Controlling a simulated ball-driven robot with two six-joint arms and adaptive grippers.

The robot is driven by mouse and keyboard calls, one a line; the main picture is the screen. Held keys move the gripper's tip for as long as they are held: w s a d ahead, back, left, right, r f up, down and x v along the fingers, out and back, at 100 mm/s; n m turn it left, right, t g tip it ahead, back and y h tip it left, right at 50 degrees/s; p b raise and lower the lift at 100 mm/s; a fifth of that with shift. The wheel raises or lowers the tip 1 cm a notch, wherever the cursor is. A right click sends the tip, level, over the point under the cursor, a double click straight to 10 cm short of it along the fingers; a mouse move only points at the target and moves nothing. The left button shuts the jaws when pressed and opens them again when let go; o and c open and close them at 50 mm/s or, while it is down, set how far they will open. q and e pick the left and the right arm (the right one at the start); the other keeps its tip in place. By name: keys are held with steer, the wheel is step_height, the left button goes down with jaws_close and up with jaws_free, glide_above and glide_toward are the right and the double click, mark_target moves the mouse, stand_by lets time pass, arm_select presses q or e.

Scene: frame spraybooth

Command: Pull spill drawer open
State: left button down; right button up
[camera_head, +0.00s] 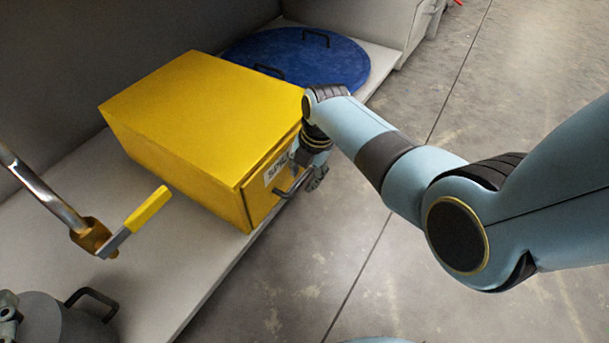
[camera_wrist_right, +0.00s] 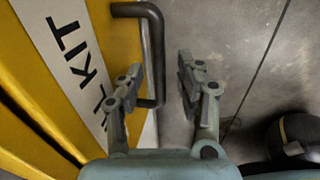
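The spill drawer's yellow front (camera_head: 258,201) is on the yellow cabinet (camera_head: 195,115), with a white label; in the right wrist view the label (camera_wrist_right: 80,55) reads partly "KIT". The front looks close to the cabinet body; I cannot tell if there is a small gap. A dark bar handle (camera_head: 293,183) stands out from the front, and it also shows in the right wrist view (camera_wrist_right: 154,45). My right gripper (camera_head: 312,168) is at the handle, fingers open with the bar between them (camera_wrist_right: 157,88), with visible space on the right finger's side. At the left edge, a small piece of my left gripper (camera_head: 8,312) shows.
The cabinet stands on a pale shelf (camera_head: 188,262). A blue round lid (camera_head: 300,55) with dark handles lies behind it. A metal pipe with a yellow-handled lever valve (camera_head: 140,215) is at left, above a grey drum (camera_head: 55,322). Open concrete floor (camera_head: 470,75) is at right.

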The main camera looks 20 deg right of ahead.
steer(key=shift+f, duration=0.2)
jaws_close()
stand_by(0.3)
